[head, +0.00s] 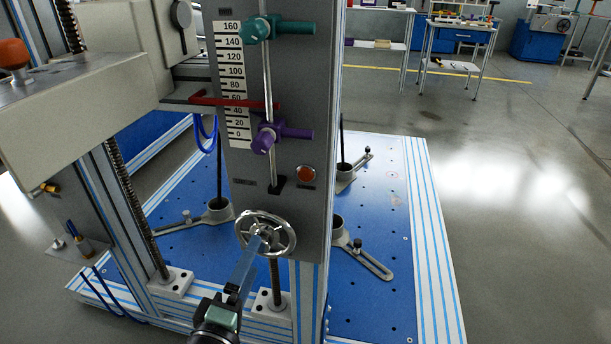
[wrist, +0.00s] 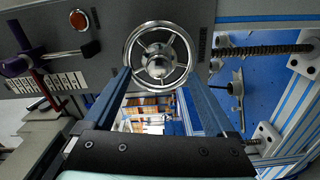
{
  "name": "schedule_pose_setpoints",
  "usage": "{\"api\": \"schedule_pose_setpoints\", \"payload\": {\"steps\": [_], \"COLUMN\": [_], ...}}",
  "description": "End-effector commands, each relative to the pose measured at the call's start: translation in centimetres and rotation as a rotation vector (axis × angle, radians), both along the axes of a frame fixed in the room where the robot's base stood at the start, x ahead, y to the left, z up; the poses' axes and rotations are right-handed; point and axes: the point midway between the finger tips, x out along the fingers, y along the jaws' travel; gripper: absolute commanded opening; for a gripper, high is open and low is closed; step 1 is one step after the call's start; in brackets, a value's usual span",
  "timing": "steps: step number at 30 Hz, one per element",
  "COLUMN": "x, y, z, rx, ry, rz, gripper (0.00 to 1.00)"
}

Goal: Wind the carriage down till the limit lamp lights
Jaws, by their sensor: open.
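The chrome handwheel (head: 265,233) is at the foot of the grey scale panel. My gripper (head: 257,243) is in front of it, open. In the wrist view the handwheel (wrist: 158,57) shows between the two blue fingertips, near its rim; I cannot tell whether they touch it. The grey carriage (head: 90,115) is at left. A red pointer bar (head: 232,101) crosses the scale (head: 234,85) between 40 and 60. A purple clamp (head: 285,131) sits on the rod near 0, below the pointer. The round red-orange lamp (head: 306,174) shows no clear glow; it also appears in the wrist view (wrist: 78,20).
A teal clamp (head: 275,28) is high on the rod. Threaded screws (head: 135,205) stand by the frame. The blue perforated bed (head: 375,215) carries grey clamp feet (head: 362,262). Open grey floor (head: 510,220) lies to the right, with workbenches at the back.

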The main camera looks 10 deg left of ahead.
Motion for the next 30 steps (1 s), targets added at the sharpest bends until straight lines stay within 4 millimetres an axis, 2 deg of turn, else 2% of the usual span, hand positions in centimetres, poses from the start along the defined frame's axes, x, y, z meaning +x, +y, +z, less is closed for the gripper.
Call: {"api": "schedule_pose_setpoints", "payload": {"steps": [6, 18, 30], "x": [0.0, 0.01, 0.12], "y": [0.0, 0.01, -0.01], "z": [-0.6, -0.25, 0.12], "rx": [0.212, 0.679, 0.727], "ry": [-0.01, -0.025, -0.026], "rz": [0.0, 0.001, 0.0], "gripper": [0.9, 0.9, 0.9]}}
